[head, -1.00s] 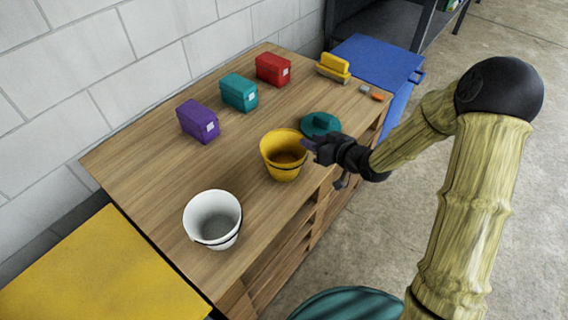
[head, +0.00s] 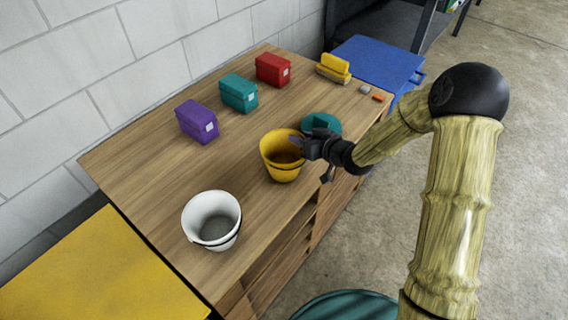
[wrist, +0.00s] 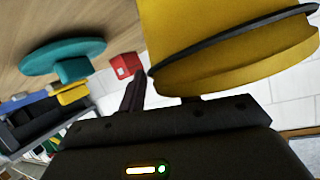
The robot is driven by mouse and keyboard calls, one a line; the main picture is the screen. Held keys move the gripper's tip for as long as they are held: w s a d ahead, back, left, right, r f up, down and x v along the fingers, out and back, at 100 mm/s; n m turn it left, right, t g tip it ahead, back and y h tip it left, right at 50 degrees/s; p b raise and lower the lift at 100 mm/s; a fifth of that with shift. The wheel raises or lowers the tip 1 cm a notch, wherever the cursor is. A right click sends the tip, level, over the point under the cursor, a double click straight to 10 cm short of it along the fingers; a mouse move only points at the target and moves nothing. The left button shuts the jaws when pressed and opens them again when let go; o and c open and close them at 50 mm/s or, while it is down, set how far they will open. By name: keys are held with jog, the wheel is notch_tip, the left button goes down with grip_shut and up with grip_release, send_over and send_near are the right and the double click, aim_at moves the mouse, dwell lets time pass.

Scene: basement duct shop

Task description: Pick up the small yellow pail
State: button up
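The small yellow pail (head: 279,165) stands upright on the wooden workbench, right of its middle. My gripper (head: 298,146) is at the pail's right rim, its fingertips reaching over the rim's edge in the head view. In the wrist view the pail (wrist: 225,45) fills the upper right, its dark band or handle showing. One dark finger of my gripper (wrist: 160,97) stands left of the pail wall. The other finger is mostly hidden by the pail, with only a dark stub below it. The fingers look apart; I cannot tell whether they touch the pail.
A white pail (head: 212,222) stands nearer on the workbench (head: 160,180). A teal round object (head: 322,122) sits just behind my gripper. Purple (head: 197,121), teal (head: 238,92) and red (head: 272,69) boxes line the wall side. A yellow-topped brush-like object (head: 334,67) is farther back.

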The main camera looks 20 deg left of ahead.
grip_shut()
notch_tip(320, 180, up, 10)
jog(key=p, duration=0.2)
jog(key=shift+p, duration=0.4)
dwell(0.5)
